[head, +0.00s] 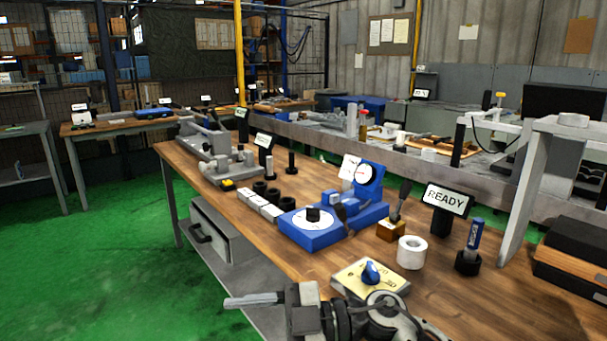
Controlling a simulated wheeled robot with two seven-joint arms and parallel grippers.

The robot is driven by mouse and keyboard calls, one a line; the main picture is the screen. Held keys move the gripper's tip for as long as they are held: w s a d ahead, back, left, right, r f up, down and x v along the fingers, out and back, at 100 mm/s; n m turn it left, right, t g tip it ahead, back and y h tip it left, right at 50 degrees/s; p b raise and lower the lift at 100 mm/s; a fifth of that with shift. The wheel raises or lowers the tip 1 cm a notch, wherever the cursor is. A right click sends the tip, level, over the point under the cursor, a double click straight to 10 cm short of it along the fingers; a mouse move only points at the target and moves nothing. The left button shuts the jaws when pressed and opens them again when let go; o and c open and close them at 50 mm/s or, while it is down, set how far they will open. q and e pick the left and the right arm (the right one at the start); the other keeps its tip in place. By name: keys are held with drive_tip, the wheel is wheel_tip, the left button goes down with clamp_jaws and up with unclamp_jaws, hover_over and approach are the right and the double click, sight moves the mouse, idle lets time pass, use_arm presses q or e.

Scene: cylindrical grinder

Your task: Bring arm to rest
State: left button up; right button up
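My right gripper (228,302) is at the bottom of the head view, in front of the workbench's front edge. Its arm comes in from the lower right, and its fingers point left. The fingers show as one narrow grey bar with no object seen at the tip. From this side I cannot tell whether they are open or shut. My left gripper is not in view.
The wooden workbench (440,290) carries a yellow plate with a blue knob (371,272) close to my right arm. A white roll (411,252), a blue gauge fixture (312,228) and a READY sign (447,200) stand behind. Green floor (110,270) at left is clear.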

drive_tip(key=w+d+f+m+t+h, duration=0.1)
drive_tip(key=d+f+m+t+h, duration=0.35)
drive_tip(key=d+m+t, duration=0.4)
drive_tip(key=d+f+m+t+h, duration=0.4)
drive_tip(key=d+f+m+t, duration=0.15)
drive_tip(key=m+t, duration=0.6)
drive_tip(key=s+d+f+m+g+h, duration=0.1)
drive_tip(key=s+d+f+g+h, duration=0.2)
drive_tip(key=s+f, duration=0.3)
drive_tip(key=s+d+f+m+g+h, duration=0.1)
drive_tip(key=s+d+f+g+h, duration=0.2)
drive_tip(key=f, duration=0.6)
drive_tip(key=s+d+g, duration=0.1)
drive_tip(key=s+d, duration=0.1)
drive_tip(key=s, duration=0.1)
drive_tip(key=shift+s+f+m, duration=0.2)
drive_tip(key=shift+s+m, duration=0.2)
